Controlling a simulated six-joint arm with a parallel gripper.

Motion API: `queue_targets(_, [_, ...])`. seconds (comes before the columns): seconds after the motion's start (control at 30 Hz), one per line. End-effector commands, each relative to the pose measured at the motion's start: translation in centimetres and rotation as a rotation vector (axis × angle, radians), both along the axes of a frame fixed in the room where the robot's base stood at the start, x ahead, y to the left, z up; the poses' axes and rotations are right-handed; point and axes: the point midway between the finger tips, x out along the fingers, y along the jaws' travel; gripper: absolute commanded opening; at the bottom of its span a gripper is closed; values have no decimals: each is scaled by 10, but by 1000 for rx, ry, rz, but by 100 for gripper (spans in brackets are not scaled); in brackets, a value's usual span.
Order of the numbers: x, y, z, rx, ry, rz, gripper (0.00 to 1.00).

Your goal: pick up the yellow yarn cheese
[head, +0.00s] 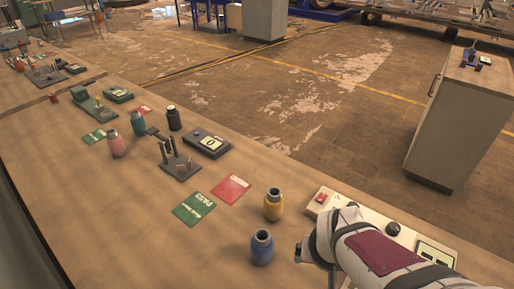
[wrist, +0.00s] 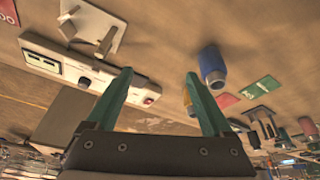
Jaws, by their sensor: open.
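The yellow yarn cheese (head: 273,206) stands upright on the table in the head view, just behind the blue yarn cheese (head: 262,248). In the wrist view, the yellow one (wrist: 187,98) shows only as a sliver, mostly hidden by my right-hand finger. The blue one (wrist: 213,70) is to the right of that finger. My gripper (wrist: 158,75) has its two green fingers spread apart with nothing between them. In the head view my arm is at the lower right, to the right of both cheeses; its fingers cannot be made out there.
A pale instrument box (head: 322,199) with a red button lies right of the yellow cheese, partly behind my arm. Red (head: 231,189) and green (head: 194,208) cards and a dark stand (head: 180,168) are to the left. The table front left is clear.

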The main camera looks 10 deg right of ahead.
Motion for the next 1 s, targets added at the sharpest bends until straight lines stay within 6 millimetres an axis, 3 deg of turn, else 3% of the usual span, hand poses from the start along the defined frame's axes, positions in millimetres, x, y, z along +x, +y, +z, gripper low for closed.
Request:
queue_targets(0.03, [29, -20, -13, -53, -71, 53, 85])
queue_targets(0.1, [73, -38, -25, -110, -212, 163, 85])
queue_targets(0.23, [128, -40, -46, -114, -474, 376, 85])
queue_targets(0.33, [146, -25, -52, -62, -655, 503, 85])
queue_targets(0.5, [149, -5, -51, 10, -830, 604, 85])
queue_targets(0.57, [153, 0, -51, 18, -851, 617, 85])
queue_targets(0.83, [216, 22, -78, 17, -857, 626, 85])
queue_targets(1.0, [240, 29, -88, 15, -857, 623, 85])
